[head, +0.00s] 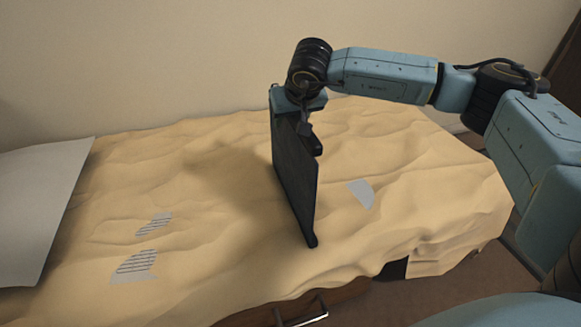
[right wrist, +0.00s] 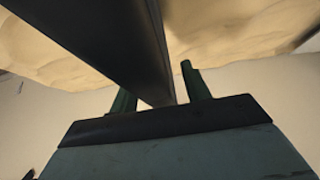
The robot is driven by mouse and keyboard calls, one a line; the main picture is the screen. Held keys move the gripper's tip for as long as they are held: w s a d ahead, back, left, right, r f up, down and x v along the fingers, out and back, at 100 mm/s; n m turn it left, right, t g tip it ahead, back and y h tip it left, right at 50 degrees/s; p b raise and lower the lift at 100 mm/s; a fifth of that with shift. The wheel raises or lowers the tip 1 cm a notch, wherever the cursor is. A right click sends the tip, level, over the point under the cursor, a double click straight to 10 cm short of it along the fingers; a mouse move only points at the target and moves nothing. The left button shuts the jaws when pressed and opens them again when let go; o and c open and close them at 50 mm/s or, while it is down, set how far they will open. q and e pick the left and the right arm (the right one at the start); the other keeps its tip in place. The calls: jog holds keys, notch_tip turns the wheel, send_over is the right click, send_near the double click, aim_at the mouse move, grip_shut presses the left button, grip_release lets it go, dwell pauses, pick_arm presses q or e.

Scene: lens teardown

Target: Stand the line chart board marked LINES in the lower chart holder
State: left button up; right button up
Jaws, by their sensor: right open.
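My right gripper (head: 309,138) is above the sand-coloured cloth in the head view, pointing down. A thin dark panel (head: 294,180) stands steeply below it, its lower corner close to the cloth. In the right wrist view the dark panel (right wrist: 105,40) runs between the two fingers of the open right gripper (right wrist: 158,85), with a gap beside the right finger. No LINES marking shows on the panel's visible face, so I cannot tell whether it is the line chart board. Two striped patches (head: 136,264) show on the cloth at left. I cannot make out the lower chart holder.
The rumpled cloth (head: 220,265) covers a bed-like surface. A pale flat panel (head: 35,205) lies at the far left. A plain grey patch (head: 361,193) shows right of the dark panel. A drawer handle (head: 305,318) is below the front edge. A plain wall stands behind.

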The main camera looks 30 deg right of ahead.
grip_shut()
dwell(0.3)
jog(key=shift+r, duration=0.15)
